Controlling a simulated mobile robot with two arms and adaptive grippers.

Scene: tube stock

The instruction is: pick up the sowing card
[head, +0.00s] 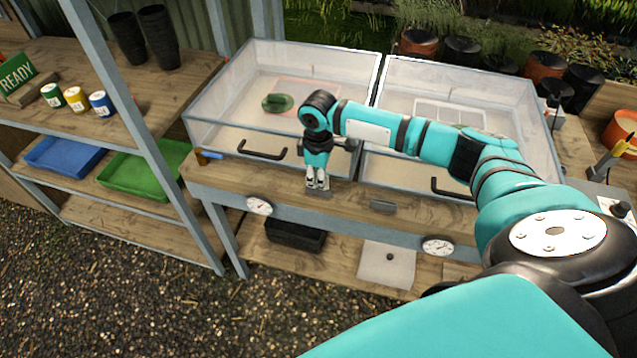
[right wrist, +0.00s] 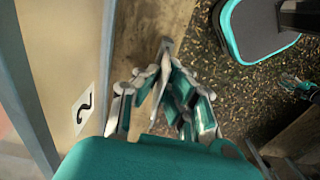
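My right gripper (head: 317,184) points down at the front edge of the wooden bench, in front of the two clear boxes. Its fingertips are close together over a small grey piece (head: 320,193) at the bench edge. In the right wrist view the fingers (right wrist: 162,66) lean toward each other, with a pale, narrow shape at their tips. I cannot tell whether the fingers hold it. I cannot make out a sowing card for certain; the fingers may hide it. A small teal and grey part at the right of the wrist view (right wrist: 300,86) looks like my left gripper, too small to read.
The left clear box (head: 225,122) and right clear box (head: 540,140) stand behind the gripper, with black handles. Another small grey piece (head: 383,205) sits on the bench edge. A shelf rack at left holds a green tray (head: 128,182), a blue tray (head: 62,158) and small pots.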

